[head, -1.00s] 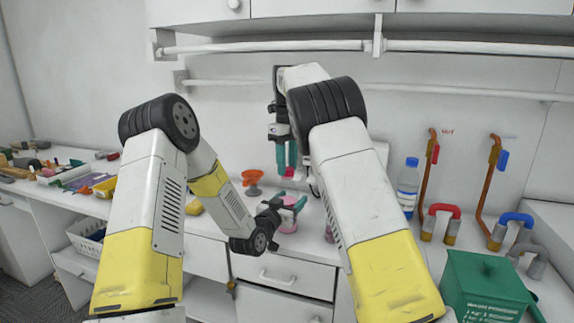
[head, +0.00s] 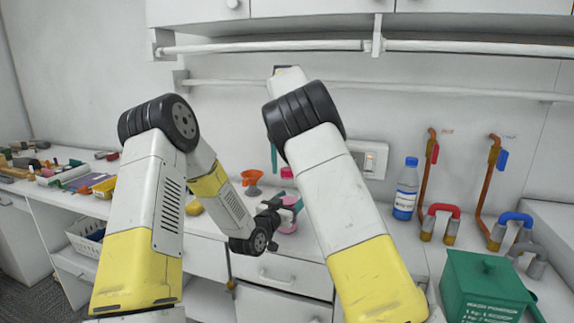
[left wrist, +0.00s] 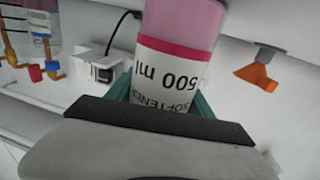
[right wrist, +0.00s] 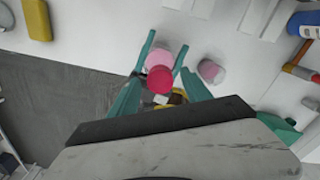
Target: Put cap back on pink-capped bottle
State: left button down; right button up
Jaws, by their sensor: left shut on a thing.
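The pink bottle (head: 287,215) is upright above the bench. My left gripper (head: 289,207) is shut around its body. My right gripper is mostly hidden behind my right arm in the head view. In the right wrist view, my right gripper (right wrist: 161,76) has its fingers apart on either side of the cap (right wrist: 160,79), with apparent small gaps.
An orange funnel (head: 252,180) stands left of the bottle. Another pinkish container (right wrist: 210,72) is close on the right. A blue-capped bottle (head: 405,190), pipes and a green box (head: 485,285) stand farther right.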

jog(key=shift+r, duration=2.25)
jog(key=shift+c, duration=0.3)
